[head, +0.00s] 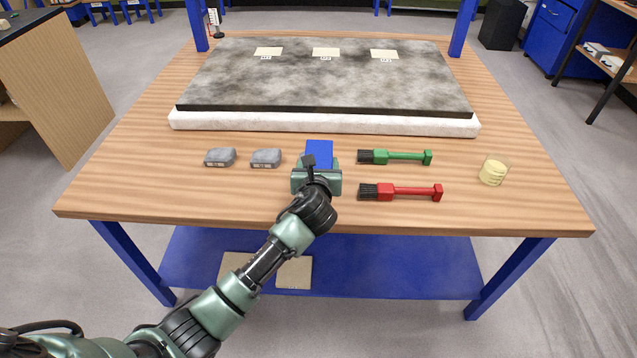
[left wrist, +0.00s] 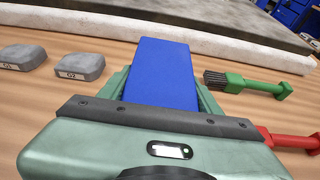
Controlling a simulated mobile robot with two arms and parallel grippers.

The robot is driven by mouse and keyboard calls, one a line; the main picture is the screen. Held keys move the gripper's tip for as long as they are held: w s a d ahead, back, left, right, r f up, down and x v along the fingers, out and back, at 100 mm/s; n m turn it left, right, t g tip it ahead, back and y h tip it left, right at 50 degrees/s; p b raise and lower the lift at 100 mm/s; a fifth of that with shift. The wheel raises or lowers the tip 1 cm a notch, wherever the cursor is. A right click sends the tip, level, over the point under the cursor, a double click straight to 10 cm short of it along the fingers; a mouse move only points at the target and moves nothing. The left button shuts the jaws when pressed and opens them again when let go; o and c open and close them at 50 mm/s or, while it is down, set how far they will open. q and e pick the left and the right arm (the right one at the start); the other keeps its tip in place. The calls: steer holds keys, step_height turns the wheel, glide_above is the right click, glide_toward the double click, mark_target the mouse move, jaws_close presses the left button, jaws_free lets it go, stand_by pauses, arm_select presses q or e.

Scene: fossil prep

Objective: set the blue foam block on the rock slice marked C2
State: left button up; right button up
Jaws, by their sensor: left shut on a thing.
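The blue foam block (head: 319,151) is between the fingers of my left gripper (head: 317,170), which is shut on it. In the left wrist view the blue foam block (left wrist: 160,72) reaches forward from the jaws; I cannot tell whether it touches the table. The rock slice that seems marked C2 (head: 265,158) lies on the table just left of the gripper, its top bare; it also shows in the left wrist view (left wrist: 80,65). A similar grey slice (head: 220,157), its mark hard to read, lies further left. My right gripper is out of view.
A green brush (head: 400,157) and a red brush (head: 405,192) lie right of the gripper. A clear cup with yellowish contents (head: 493,172) stands near the right edge. A large grey slab (head: 320,85) on a white base fills the back. The front left tabletop is clear.

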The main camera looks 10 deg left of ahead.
arm_select(q)
step_height(320, 180, down, 6)
steer(key=shift+f+b, duration=0.1)
steer(key=shift+b, duration=0.5)
steer(key=o, duration=1.3)
